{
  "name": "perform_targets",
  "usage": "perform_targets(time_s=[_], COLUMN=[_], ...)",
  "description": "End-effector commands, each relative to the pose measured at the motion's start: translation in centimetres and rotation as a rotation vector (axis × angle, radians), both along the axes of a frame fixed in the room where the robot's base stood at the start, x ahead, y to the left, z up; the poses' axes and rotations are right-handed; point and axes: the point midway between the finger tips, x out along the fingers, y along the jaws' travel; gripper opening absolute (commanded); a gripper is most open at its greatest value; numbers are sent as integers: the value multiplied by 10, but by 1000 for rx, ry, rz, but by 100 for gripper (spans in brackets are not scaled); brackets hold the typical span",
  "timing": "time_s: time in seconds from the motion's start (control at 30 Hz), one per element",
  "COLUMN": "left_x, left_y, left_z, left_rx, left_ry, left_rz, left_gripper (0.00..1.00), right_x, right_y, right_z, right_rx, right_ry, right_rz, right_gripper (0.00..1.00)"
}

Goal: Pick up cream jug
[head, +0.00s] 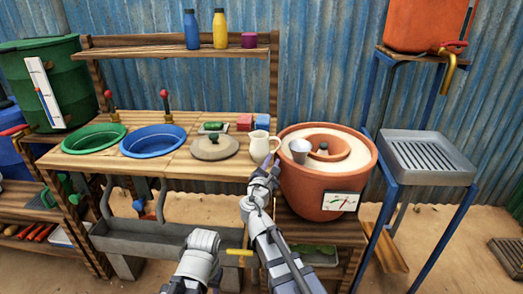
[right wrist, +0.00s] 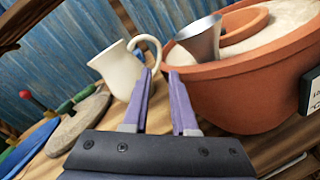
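The cream jug (head: 259,147) stands upright at the right end of the wooden counter, its handle facing right. In the right wrist view the cream jug (right wrist: 120,70) is just beyond the left fingertip, with its handle curving above the gap between the fingers. My right gripper (head: 264,176) is in front of and below the jug in the head view. In the wrist view the right gripper (right wrist: 162,72) has its purple fingers apart with nothing between them. Whether a fingertip touches the handle cannot be told.
A terracotta pot (head: 316,188) with a metal cup (head: 299,151) on it stands close right of the jug. Blue and green basins sit further left.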

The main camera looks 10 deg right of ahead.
Motion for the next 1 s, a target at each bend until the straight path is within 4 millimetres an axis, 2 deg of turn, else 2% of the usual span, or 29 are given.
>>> perform_targets(time_s=[0.03, 0.27, 0.6, 0.83, 0.87, 1.0], left_x=[0, 0, 0, 0, 0, 0], left_y=[0, 0, 0, 0, 0, 0], left_z=[0, 1, 3, 3, 3, 3], left_rx=[0, 0, 0, 0, 0, 0], left_ry=[0, 0, 0, 0, 0, 0], left_rz=[0, 0, 0, 0, 0, 0], left_gripper=[50, 50, 50, 50, 50, 50], right_x=[6, 11, 51, 52, 52, 52], right_y=[-2, -5, -25, -27, -27, -27], right_z=[0, 1, 3, 3, 3, 3], right_rx=[1, 2, 3, 3, 3, 3], right_ry=[0, 0, 1, 1, 1, 1], right_rz=[-1, -1, -1, 0, 0, 0], right_gripper=[26, 26, 26, 26, 25, 9])
